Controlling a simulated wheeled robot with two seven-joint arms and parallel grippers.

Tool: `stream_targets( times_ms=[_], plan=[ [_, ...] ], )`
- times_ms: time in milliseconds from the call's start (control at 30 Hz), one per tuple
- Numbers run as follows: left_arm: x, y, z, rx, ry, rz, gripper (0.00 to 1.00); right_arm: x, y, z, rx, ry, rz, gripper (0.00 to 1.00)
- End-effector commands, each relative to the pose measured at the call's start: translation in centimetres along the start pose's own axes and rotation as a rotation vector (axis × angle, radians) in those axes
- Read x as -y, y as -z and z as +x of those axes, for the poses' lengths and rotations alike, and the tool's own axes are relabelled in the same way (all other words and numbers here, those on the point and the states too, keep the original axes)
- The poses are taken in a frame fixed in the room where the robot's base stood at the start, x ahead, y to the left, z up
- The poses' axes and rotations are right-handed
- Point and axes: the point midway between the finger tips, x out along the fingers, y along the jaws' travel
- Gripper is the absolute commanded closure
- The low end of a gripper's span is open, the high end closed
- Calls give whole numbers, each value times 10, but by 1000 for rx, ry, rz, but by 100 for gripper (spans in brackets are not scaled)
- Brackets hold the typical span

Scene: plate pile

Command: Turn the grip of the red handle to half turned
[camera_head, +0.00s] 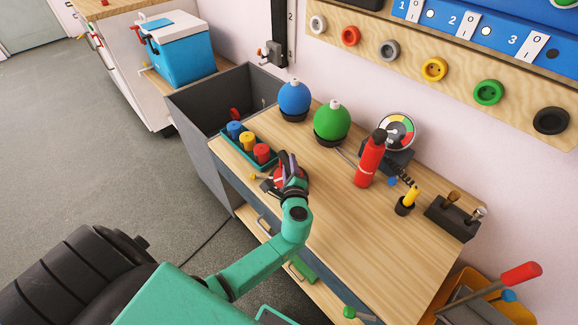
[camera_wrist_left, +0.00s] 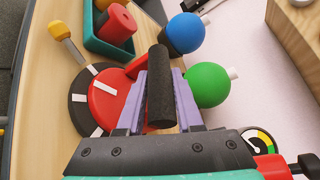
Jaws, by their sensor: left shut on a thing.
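The red handle (camera_wrist_left: 103,100) is a red disc with a white mark, set on a dark round base (camera_wrist_left: 78,115) with white ticks. Its black cylindrical grip (camera_wrist_left: 160,95) stands out from the red arm in the left wrist view. My left gripper (camera_wrist_left: 163,80) has its purple fingers on either side of the grip and is shut on it. In the head view, my left gripper (camera_head: 289,163) is over the handle near the table's left front edge and hides much of it. My right gripper is out of view.
A green tray (camera_head: 222,143) with colored cylinders stands left of the handle. Blue (camera_head: 294,97) and green (camera_head: 332,121) round bulbs stand behind it. A red extinguisher-like bottle (camera_head: 369,163) and a gauge (camera_head: 397,131) are to the right. The right front tabletop is clear.

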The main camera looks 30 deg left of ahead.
Motion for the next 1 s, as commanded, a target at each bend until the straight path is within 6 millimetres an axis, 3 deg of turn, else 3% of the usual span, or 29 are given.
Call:
stream_targets(
  times_ms=[400,1000],
  plan=[
    [-1,3,1,219,-137,-57,100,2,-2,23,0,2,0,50],
    [0,1,1,273,-169,-69,100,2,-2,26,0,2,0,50]
  ],
)
